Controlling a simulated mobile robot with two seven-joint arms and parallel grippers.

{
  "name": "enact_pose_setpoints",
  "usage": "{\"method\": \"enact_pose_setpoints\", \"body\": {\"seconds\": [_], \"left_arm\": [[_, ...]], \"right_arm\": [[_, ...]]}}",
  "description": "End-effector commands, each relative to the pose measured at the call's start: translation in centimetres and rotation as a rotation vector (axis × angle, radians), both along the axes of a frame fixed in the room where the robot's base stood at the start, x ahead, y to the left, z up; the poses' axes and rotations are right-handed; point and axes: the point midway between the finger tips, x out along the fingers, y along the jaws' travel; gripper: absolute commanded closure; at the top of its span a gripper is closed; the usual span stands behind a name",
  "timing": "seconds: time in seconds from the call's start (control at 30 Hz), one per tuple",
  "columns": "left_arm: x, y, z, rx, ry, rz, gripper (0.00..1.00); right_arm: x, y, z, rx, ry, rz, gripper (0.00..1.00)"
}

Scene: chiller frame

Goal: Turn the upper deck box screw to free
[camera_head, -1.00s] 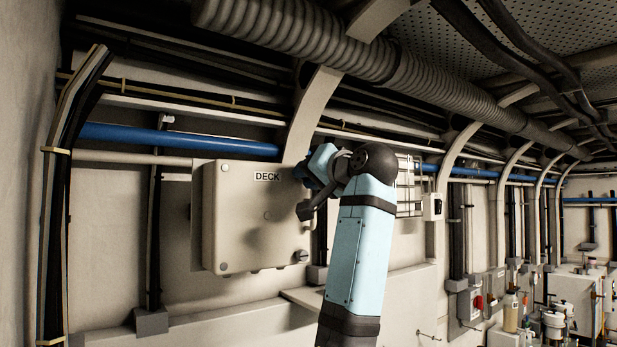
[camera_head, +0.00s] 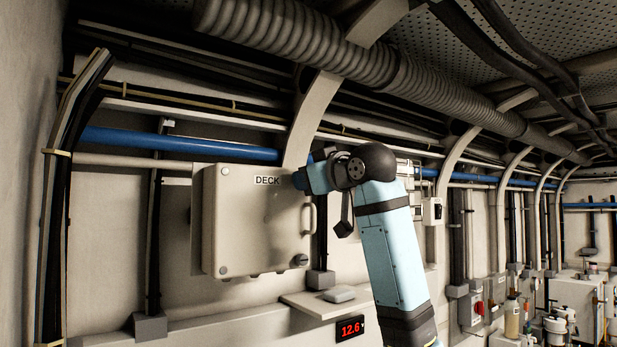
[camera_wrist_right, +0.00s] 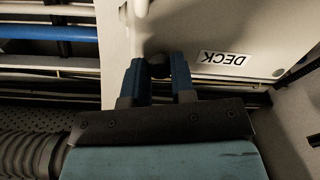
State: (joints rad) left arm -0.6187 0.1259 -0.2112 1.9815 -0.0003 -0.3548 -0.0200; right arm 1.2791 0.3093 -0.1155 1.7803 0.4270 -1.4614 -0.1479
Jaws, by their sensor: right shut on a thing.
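The deck box (camera_head: 245,225) is a pale cabinet on the wall with a "DECK" label (camera_head: 267,181) on its upper front. My right gripper (camera_head: 301,180) is at the box's upper right corner. In the right wrist view its two blue fingers (camera_wrist_right: 160,75) are shut on the dark upper screw (camera_wrist_right: 158,67), one on each side. The fingers cover this screw in the head view. A dark lower screw (camera_head: 300,260) shows at the lower right corner. My left gripper is not in view.
A handle (camera_head: 312,218) sits at the box's right side. A blue pipe (camera_head: 180,143) runs behind, and a ribbed duct (camera_head: 300,35) overhead.

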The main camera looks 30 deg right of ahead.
Motion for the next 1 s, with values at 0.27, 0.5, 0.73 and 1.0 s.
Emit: {"method": "enact_pose_setpoints", "body": {"seconds": [0.27,0.5,0.73,1.0], "left_arm": [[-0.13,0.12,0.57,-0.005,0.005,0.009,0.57],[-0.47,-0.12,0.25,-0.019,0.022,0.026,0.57],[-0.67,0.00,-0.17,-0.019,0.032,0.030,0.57],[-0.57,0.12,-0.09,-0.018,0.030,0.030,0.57]], "right_arm": [[0.01,-0.17,0.20,-0.239,-0.033,-0.004,1.00],[-0.02,-0.14,0.22,-0.389,-0.056,-0.004,1.00],[-0.03,-0.10,0.21,-0.470,-0.069,-0.003,1.00],[-0.02,-0.07,0.20,-0.498,-0.073,-0.003,1.00]]}}
